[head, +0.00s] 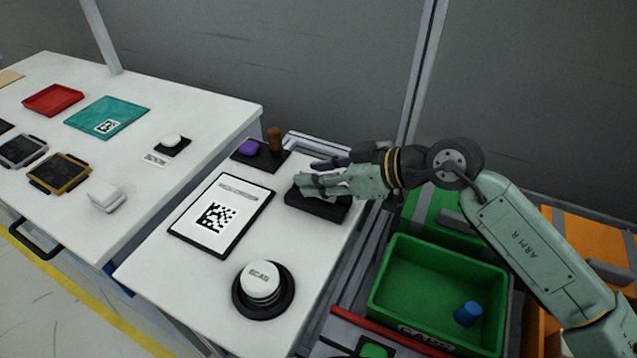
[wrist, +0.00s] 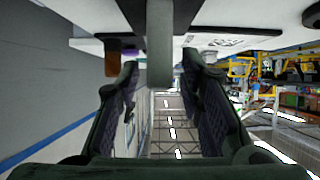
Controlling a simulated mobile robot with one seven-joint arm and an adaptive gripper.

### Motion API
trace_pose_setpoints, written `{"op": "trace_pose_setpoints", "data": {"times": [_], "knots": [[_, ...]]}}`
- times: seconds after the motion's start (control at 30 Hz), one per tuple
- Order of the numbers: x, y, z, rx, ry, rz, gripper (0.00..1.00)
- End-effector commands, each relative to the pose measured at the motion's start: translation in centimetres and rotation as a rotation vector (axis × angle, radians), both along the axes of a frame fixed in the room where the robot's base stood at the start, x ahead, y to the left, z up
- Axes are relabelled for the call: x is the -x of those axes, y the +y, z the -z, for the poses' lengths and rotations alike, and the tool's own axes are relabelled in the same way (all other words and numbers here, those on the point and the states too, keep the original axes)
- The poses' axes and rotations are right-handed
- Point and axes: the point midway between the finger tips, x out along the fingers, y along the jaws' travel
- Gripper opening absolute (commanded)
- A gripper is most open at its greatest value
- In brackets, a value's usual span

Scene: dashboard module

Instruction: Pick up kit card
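A white card with a printed code (head: 225,212) lies flat on the near white table, in a dark frame; it may be the kit card, but I cannot read its heading. My gripper (head: 309,174) is just right of it, at a low black block (head: 318,207) by the table's right side. In the wrist view my gripper (wrist: 159,62) has its two fingers spread apart. A plain grey upright piece (wrist: 160,42) shows between them; I cannot tell what it is or whether the fingers touch it.
A round SCAN button (head: 262,283) stands near the table's front. A dark tray holds a purple piece (head: 248,148) and a brown peg (head: 274,141). A green bin (head: 440,262) with a blue cylinder (head: 468,313) is at right. The left table (head: 215,105) holds several items.

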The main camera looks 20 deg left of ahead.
Motion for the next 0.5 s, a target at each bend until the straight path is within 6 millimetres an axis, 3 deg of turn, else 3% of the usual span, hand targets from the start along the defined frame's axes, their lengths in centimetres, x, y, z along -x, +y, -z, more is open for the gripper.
{"op": "trace_pose_setpoints", "data": {"times": [0.5], "knots": [[-0.01,-0.04,-0.02,0.000,0.000,0.000,0.00]]}}
